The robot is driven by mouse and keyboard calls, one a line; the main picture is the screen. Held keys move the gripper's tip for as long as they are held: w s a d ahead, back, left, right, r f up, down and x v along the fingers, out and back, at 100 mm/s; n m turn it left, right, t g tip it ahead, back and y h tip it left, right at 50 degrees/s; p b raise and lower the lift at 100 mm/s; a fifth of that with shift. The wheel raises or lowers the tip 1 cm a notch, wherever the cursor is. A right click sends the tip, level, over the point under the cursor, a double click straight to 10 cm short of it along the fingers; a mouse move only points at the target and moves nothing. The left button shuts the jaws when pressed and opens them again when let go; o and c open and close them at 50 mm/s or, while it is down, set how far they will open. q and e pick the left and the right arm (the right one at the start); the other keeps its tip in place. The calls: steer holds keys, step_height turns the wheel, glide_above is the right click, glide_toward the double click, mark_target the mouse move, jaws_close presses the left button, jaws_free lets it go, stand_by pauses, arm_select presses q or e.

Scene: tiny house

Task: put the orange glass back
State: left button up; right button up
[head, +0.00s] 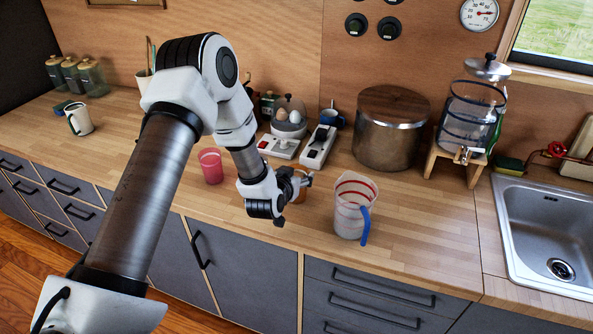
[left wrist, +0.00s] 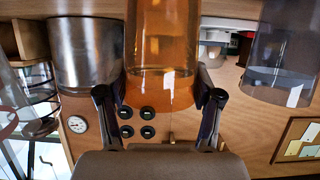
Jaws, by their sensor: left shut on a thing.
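The orange glass (head: 301,190) is at the middle of the wooden counter in the head view, mostly hidden behind my left gripper (head: 297,186). In the left wrist view the orange glass (left wrist: 163,45) is see-through and sits between the two dark fingers of my left gripper (left wrist: 161,97). The gripper is shut on it. I cannot tell whether the glass base touches the counter or is just above it. My right gripper is in neither view.
A pink glass (head: 210,166) stands left of my gripper. A measuring jug (head: 349,215) with a blue handle stands close on the right. The counter right of the jug is clear up to the sink (head: 550,240).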

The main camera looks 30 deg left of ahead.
arm_select(q)
steer(key=shift+f, duration=0.1)
steer(key=o, duration=1.6)
